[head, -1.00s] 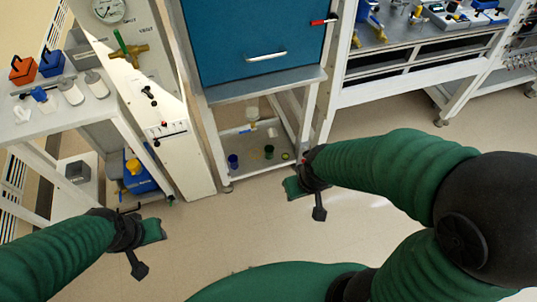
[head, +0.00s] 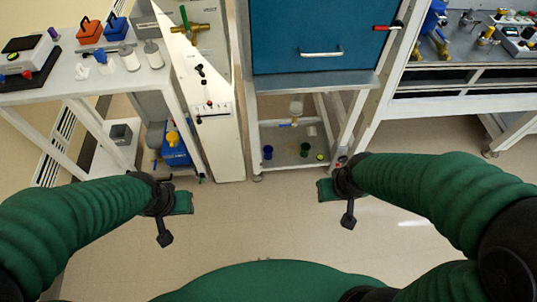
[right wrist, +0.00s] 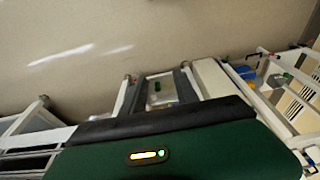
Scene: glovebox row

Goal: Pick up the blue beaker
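The small blue beaker (head: 267,152) stands on the low shelf of the stand under the blue cabinet, in the head view. A green beaker (head: 305,149) stands to its right on the same shelf. My left gripper (head: 183,201) is out over the floor, left of the blue beaker and nearer to me. My right gripper (head: 327,190) is to its right and nearer to me, apart from the stand. Neither gripper touches a beaker. I cannot make out finger gaps on either. In the right wrist view the green and black gripper housing hides much of the scene.
The shelf (head: 285,161) sits between the white legs of the stand, below a grey ledge (head: 310,87). A white panel (head: 212,120) stands left of it. A yellow-lidded blue container (head: 176,149) is under the left table. The floor in front is clear.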

